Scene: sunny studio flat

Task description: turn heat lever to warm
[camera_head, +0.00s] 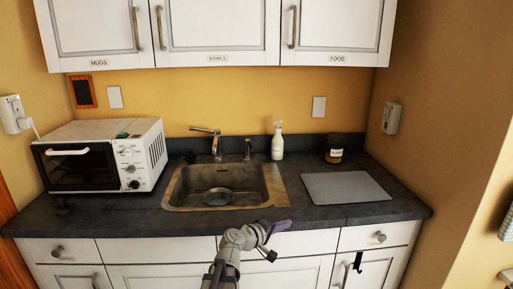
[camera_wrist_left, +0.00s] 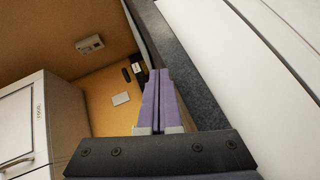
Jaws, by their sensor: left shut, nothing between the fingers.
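A metal tap (camera_head: 215,142) stands behind the sink, with its spout pointing left and a slim upright part (camera_head: 248,148), possibly a lever, beside it. Which part is the heat lever, and its setting, I cannot tell. The white oven (camera_head: 146,153) at the left also has several knobs on its front. My left gripper (camera_head: 280,227) is in front of the counter's front edge, below and right of the sink, touching none of these. In the left wrist view its purple fingers (camera_wrist_left: 157,85) are together and empty. My right gripper is out of view.
A sink (camera_head: 278,186) holding a round dish (camera_head: 217,196) is set in the dark counter (camera_head: 110,213). White cupboards (camera_head: 215,30) hang above.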

